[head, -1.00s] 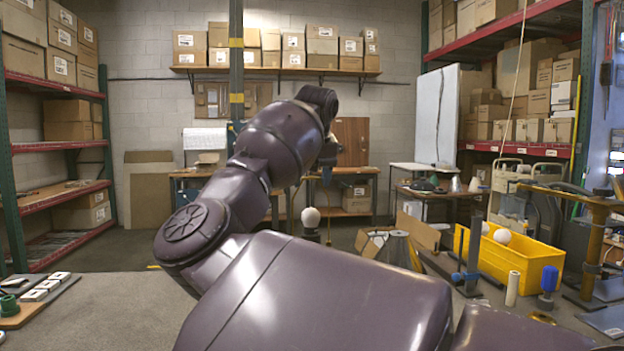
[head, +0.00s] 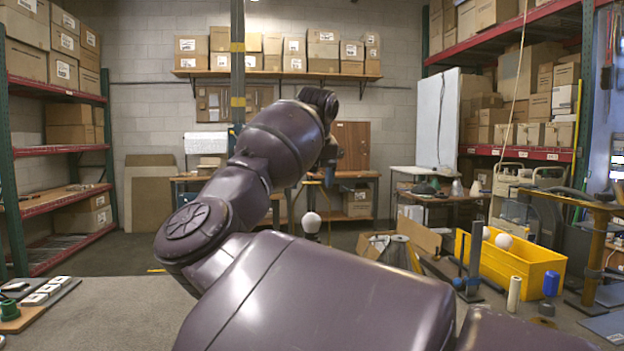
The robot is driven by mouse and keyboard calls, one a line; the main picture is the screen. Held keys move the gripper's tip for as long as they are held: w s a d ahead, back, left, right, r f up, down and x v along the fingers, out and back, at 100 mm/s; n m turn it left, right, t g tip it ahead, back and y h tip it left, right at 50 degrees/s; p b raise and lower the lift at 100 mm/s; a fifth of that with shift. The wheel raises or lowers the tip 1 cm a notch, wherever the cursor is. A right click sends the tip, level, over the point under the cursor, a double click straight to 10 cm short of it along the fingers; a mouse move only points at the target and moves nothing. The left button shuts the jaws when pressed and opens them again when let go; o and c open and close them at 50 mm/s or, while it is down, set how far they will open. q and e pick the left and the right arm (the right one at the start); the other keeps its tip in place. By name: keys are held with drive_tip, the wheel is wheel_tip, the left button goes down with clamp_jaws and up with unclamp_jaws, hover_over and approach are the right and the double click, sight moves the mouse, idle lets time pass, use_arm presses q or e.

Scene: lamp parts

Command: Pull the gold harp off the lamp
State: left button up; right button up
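A white round bulb (head: 311,222) sits on a dark socket (head: 311,237) in the middle of the head view, behind my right arm. The lower part of the lamp is hidden by the arm. A thin yellowish piece around the bulb may be the gold harp, but it is too small and too covered to be sure. My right gripper (head: 328,178) hangs from the raised wrist, above and slightly right of the bulb as seen. Its fingers are too small and dark to tell open from shut. My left gripper is not in view.
A yellow bin (head: 530,268) stands at the right, with a white ball (head: 503,241) showing at it. A grey cone (head: 399,252) stands right of the lamp. A board with white blocks (head: 45,288) and a green spool (head: 10,309) lies at the left. Grey surface between is clear.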

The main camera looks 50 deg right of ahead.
idle(0.3)
drive_tip(key=p+v, duration=0.1)
drive_tip(key=v, duration=1)
drive_tip(key=shift+p, duration=0.4)
drive_tip(key=shift+w, duration=0.1)
